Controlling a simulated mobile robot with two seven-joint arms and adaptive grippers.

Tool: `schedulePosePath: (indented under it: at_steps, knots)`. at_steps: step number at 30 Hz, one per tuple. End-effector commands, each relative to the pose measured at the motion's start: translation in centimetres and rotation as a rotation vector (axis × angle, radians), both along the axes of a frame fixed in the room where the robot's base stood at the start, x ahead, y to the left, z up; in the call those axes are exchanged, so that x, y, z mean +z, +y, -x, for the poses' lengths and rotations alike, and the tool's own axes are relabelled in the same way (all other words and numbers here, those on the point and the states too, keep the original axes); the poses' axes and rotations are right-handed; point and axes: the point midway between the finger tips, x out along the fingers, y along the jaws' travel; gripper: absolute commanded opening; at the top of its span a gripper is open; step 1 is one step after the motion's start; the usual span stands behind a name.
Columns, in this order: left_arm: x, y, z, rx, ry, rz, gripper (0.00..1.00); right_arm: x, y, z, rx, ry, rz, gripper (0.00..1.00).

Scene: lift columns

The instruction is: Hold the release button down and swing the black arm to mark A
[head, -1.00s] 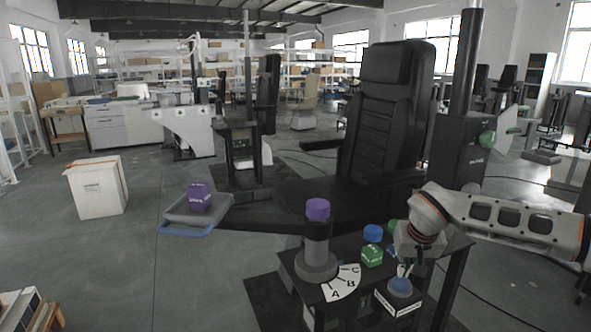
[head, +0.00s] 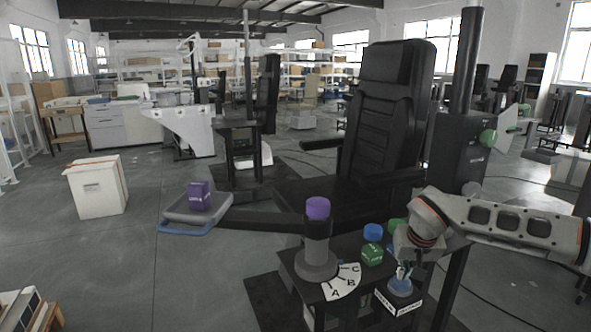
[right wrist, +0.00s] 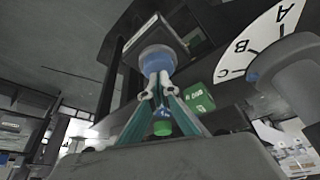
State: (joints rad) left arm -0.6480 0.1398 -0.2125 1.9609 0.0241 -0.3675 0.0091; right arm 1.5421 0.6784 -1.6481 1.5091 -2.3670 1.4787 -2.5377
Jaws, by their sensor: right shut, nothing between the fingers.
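The blue button (head: 400,286) sits on a small black box with a white label at the front of the black stand. It also shows in the right wrist view (right wrist: 157,61). My right gripper (head: 402,274) is shut and empty, pointing down, its tips at the button's top and seemingly touching it. I cannot tell how far the button is pressed. A white dial (head: 341,283) marked A, B and C lies beside a grey post (head: 317,250) with a purple cap. A black arm (head: 262,219) runs left from behind the post to a grey tray (head: 222,204). My left gripper is out of view.
A green block (head: 372,254) and a blue-capped post (head: 373,233) stand between the dial and my right gripper. A purple cube (head: 199,196) sits on the tray. A black chair (head: 390,110) stands behind. Floor left of the tray is clear, up to a white bin (head: 97,187).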

Motion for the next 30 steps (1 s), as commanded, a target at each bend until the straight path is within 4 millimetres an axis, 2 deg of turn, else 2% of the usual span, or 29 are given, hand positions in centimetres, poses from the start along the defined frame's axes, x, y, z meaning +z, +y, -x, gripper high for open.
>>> schedulePosePath:
  at_steps: [30]
  knots:
    - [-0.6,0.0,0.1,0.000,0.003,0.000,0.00,-1.7,0.0,0.1,0.000,0.004,0.000,0.00]
